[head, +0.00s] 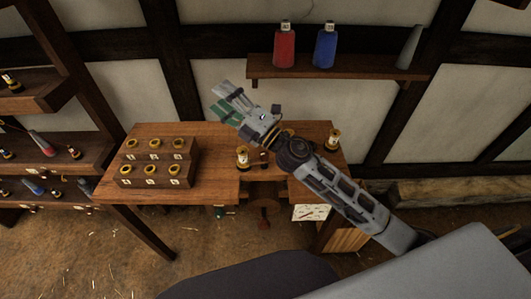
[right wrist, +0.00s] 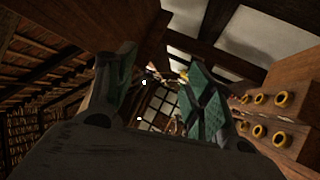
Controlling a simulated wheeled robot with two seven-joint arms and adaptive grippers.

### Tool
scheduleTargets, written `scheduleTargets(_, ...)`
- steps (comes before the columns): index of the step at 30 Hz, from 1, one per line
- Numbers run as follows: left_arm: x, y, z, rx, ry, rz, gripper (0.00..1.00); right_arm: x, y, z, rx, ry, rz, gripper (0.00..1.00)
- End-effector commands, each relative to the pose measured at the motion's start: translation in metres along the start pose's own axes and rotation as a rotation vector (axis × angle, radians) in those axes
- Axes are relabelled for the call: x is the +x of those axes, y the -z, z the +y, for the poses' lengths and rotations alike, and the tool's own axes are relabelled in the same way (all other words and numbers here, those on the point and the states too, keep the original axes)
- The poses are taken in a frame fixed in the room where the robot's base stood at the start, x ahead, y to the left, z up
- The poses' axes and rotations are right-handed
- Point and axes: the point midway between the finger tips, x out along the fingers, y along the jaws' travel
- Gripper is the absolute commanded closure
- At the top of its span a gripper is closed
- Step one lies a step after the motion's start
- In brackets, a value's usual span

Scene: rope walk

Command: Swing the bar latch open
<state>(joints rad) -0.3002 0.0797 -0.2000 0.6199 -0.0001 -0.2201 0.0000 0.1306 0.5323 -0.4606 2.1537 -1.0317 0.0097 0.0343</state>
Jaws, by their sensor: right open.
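My right gripper (head: 227,102) is raised above the back of the wooden workbench (head: 215,190), its fingers pointing up and left toward the wall. It is open, with nothing seen between its fingers. In the right wrist view, the right gripper (right wrist: 163,85) shows its two fingers apart, with a dim window and roof timbers beyond. I cannot make out the bar latch in either view. The lower right of the bench is partly hidden by my right arm. My left gripper is not in view.
A stepped wooden block (head: 158,162) with brass-ringed holes stands on the bench's left. Brass fittings (head: 243,157) stand near my arm. A wall shelf (head: 345,66) holds a red bottle (head: 284,48) and a blue bottle (head: 325,48). Shelving (head: 50,160) stands at left.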

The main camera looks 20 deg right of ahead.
Motion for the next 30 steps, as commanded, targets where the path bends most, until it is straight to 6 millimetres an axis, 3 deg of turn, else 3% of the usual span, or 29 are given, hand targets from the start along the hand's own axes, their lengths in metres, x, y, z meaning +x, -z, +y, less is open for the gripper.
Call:
scheduleTargets(6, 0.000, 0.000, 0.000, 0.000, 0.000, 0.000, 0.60, 0.008, 0.036, -0.007, -0.202, 0.040, 0.236, 0.47)
scheduleTargets(15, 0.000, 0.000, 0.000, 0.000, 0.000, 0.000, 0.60, -0.002, 0.064, -0.041, -0.471, 0.159, 0.538, 0.47)
scheduleTargets(23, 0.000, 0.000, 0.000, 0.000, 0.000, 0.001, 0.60, -0.025, 0.058, -0.080, -0.694, 0.324, 0.770, 0.47)
scheduleTargets(30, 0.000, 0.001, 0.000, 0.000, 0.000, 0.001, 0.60, -0.056, 0.024, -0.114, -0.883, 0.530, 0.950, 0.47)
